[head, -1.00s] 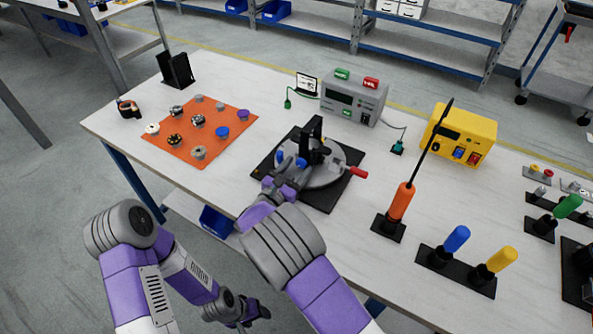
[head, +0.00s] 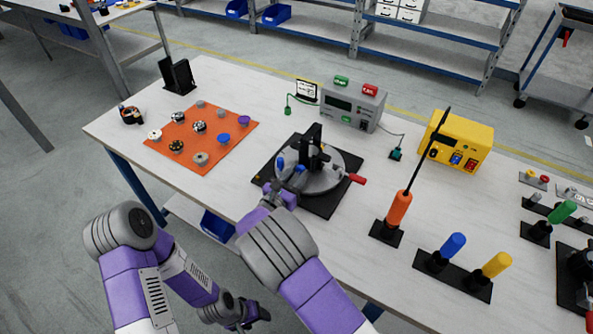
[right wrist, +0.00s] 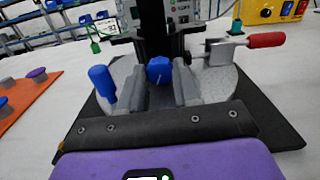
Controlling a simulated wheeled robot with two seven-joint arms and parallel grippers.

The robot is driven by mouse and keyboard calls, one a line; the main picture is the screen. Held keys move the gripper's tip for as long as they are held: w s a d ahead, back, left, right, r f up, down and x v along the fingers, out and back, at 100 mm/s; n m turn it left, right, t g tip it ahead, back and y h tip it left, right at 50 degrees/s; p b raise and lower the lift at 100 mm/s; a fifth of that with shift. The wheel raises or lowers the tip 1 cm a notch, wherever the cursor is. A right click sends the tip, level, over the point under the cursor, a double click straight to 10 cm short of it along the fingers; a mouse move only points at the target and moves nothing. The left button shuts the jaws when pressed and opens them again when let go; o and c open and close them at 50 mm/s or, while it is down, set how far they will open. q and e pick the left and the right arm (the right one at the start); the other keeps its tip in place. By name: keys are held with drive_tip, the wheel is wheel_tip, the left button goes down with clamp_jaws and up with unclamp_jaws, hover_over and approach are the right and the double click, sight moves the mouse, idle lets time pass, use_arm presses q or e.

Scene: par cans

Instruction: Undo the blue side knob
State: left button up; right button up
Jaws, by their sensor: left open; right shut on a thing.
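The blue side knob (right wrist: 159,70) sits at the foot of the black upright bracket (right wrist: 158,25), on a grey round plate (right wrist: 216,82). In the right wrist view it is between the two grey fingers of my right gripper (right wrist: 160,84), which is shut on it. In the head view my right gripper (head: 288,186) reaches the near side of the plate and mostly hides the knob. A second blue handle (right wrist: 102,82) stands left of the fingers, apart from them. My left gripper (head: 246,314) is open and empty, low in front of the table.
A red-handled lever (head: 352,178) sticks out at the plate's right. An orange mat (head: 213,153) with several knobs lies left. A grey box (head: 350,107) and a yellow box (head: 458,140) stand behind. An orange-handled tool (head: 398,212) stands upright at the right.

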drive_tip(key=shift+r+n+p, duration=0.25)
drive_tip(key=shift+n+p, duration=0.55)
drive_tip(key=shift+p, duration=0.25)
drive_tip(key=shift+f+n+p, duration=0.25)
drive_tip(key=shift+n+p, duration=0.4)
drive_tip(key=shift+n, duration=0.05)
drive_tip(key=o, duration=1.1)
drive_tip(key=shift+c, duration=0.2)
drive_tip(key=p+v, duration=0.1)
drive_tip(key=v, duration=0.5)
drive_tip(key=shift+s+a, duration=0.15)
drive_tip(key=shift+a, duration=0.1)
drive_tip(key=shift+s+a, duration=0.25)
drive_tip(key=shift+s, duration=0.25)
